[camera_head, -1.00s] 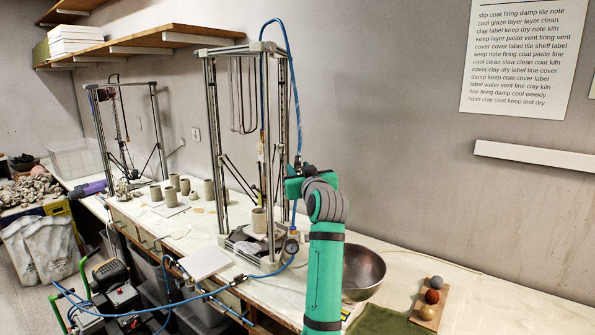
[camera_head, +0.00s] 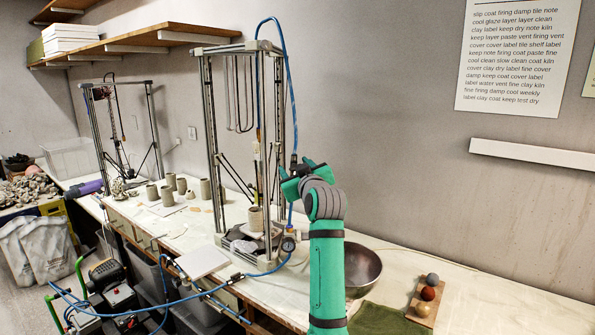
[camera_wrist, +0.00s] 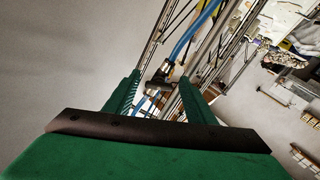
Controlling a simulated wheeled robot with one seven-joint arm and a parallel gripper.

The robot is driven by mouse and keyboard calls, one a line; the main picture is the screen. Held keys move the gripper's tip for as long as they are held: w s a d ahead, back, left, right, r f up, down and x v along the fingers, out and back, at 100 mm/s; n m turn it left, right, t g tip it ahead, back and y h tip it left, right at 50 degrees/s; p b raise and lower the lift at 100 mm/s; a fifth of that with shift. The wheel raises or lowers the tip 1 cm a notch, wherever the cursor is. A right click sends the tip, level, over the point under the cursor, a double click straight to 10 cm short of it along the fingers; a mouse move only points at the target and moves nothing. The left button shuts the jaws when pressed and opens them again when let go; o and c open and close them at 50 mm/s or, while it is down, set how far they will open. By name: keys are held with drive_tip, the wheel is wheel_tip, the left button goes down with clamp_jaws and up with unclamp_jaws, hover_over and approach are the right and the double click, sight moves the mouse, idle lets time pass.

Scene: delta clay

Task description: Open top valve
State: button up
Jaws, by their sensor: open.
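The top valve (camera_head: 294,159) is a small dark fitting on the blue hose, at the right front post of the tall metal-framed machine (camera_head: 211,130). In the wrist view the valve (camera_wrist: 158,80) shows as a dark body at the end of the blue hose, between my fingertips or just beyond them. My gripper (camera_head: 297,169) is green and open, with its fingers at the valve in the head view. The wrist view shows both fingers (camera_wrist: 160,84) apart. I cannot tell whether either finger touches the valve.
The machine's posts and the blue hose (camera_head: 292,80) run close to my gripper. A pressure gauge (camera_head: 288,244) sits lower down. A metal bowl (camera_head: 364,268) and a board with balls (camera_head: 424,310) lie on the right of the bench. Clay cups (camera_head: 152,191) stand left.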

drive_tip(key=v, duration=1.1)
drive_tip(key=shift+w+f, duration=0.1)
